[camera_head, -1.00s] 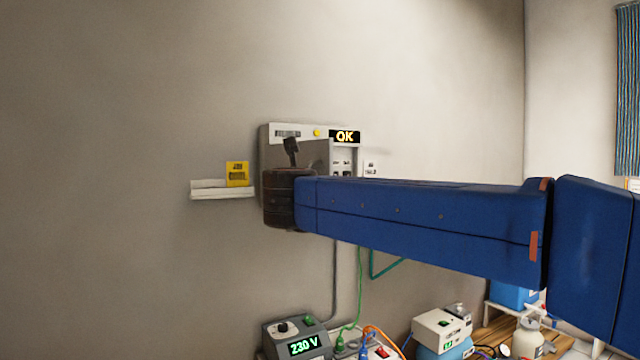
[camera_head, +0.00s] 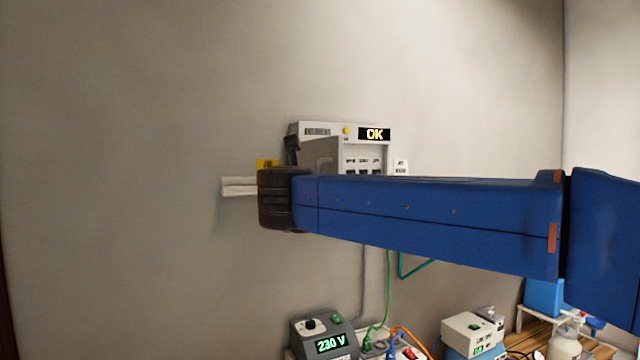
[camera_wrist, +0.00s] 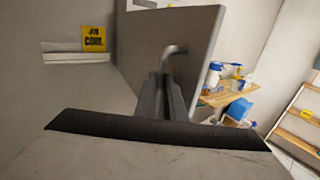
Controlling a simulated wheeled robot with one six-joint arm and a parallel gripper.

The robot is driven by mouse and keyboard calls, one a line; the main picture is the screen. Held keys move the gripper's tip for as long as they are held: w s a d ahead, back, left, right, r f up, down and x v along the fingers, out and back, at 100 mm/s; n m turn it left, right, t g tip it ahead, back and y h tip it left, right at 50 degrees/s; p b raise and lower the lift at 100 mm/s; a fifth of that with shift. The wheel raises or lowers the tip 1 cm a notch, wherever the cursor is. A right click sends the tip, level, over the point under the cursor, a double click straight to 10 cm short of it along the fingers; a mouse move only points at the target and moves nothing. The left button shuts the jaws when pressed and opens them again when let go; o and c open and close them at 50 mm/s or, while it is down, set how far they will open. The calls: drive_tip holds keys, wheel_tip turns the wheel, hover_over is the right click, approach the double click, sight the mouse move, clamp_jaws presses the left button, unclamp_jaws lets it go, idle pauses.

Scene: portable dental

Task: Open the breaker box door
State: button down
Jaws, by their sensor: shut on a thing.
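The breaker box (camera_head: 312,129) hangs on the wall, with an "OK" display at its upper right. Its grey door (camera_head: 322,150) stands partly open, and rows of breakers show to its right. In the wrist view the door (camera_wrist: 196,28) is a flat panel angled out from the wall. My gripper (camera_wrist: 164,82) is shut on the handle's lower part, which the fingers hide. In the head view my arm covers the lower box.
A small white shelf (camera_head: 238,187) with a yellow sign (camera_head: 267,163) is left of the box. Below stand a 230 V unit (camera_head: 326,340), cables and a white device (camera_head: 472,333). The wall farther left is clear.

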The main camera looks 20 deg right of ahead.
drive_tip(key=shift+f, duration=0.25)
drive_tip(key=c, duration=1.8)
unclamp_jaws()
drive_tip(key=shift+c, duration=0.2)
drive_tip(key=shift+r, duration=0.15)
drive_tip(key=shift+s, duration=0.1)
drive_tip(key=v, duration=1.7)
drive_tip(key=shift+a, duration=0.15)
drive_tip(key=shift+s, duration=0.1)
